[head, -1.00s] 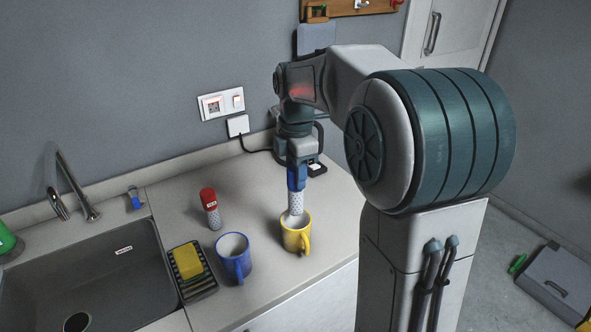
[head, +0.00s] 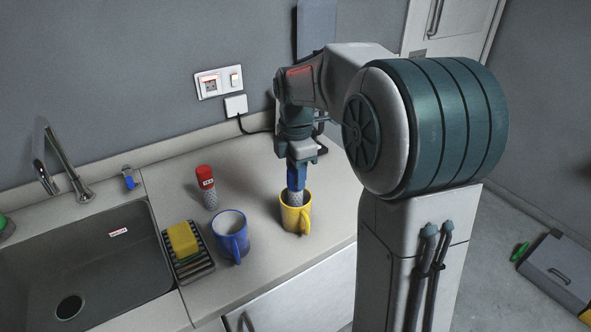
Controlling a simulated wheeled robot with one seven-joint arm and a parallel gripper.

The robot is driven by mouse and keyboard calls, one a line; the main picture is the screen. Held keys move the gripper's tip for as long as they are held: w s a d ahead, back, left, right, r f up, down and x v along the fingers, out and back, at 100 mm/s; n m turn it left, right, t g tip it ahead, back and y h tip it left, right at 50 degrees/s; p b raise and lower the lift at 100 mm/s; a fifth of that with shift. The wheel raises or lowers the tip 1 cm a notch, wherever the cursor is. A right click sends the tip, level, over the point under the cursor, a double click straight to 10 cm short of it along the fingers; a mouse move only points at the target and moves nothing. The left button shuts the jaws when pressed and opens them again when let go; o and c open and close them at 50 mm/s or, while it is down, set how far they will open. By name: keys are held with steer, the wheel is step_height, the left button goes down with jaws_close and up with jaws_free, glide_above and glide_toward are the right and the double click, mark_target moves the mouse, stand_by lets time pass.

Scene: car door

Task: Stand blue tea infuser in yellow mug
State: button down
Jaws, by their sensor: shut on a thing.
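The blue tea infuser (head: 295,198) has a blue top and a pale, perforated lower body. My gripper (head: 297,176) is shut on its blue top and holds it upright. The infuser's lower part is inside the yellow mug (head: 297,220), hidden by the mug's wall. I cannot tell whether it touches the mug's bottom. The yellow mug stands upright on the counter, its handle toward the right front.
A blue mug (head: 231,240) stands left of the yellow mug. A red-topped infuser (head: 206,187) stands behind it. A rack with a yellow sponge (head: 182,239) lies by the sink (head: 95,270). The counter (head: 262,262) is clear in front of the mugs.

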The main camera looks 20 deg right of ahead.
steer(key=shift+f, duration=0.1)
steer(key=c, duration=0.9)
jaws_free()
steer(key=shift+o, duration=0.2)
step_height(320, 180, up, 14)
steer(key=shift+f, duration=0.1)
steer(key=s+f+m+t, duration=0.1)
steer(key=s+f+m, duration=0.6)
steer(key=s+m, duration=0.2)
steer(key=s+f+m+t, duration=0.1)
steer(key=s+f+m, duration=0.6)
steer(key=s+m, duration=0.3)
steer(key=shift+s+f+t, duration=0.2)
steer(key=shift+s+t, duration=0.2)
steer(key=shift+s, duration=0.35)
steer(key=shift+s+a+f+m, duration=0.1)
steer(key=shift+s+f+m, duration=0.15)
steer(key=shift+m, duration=0.15)
steer(key=c, duration=0.5)
steer(key=shift+a, duration=0.15)
steer(key=shift+c, duration=0.2)
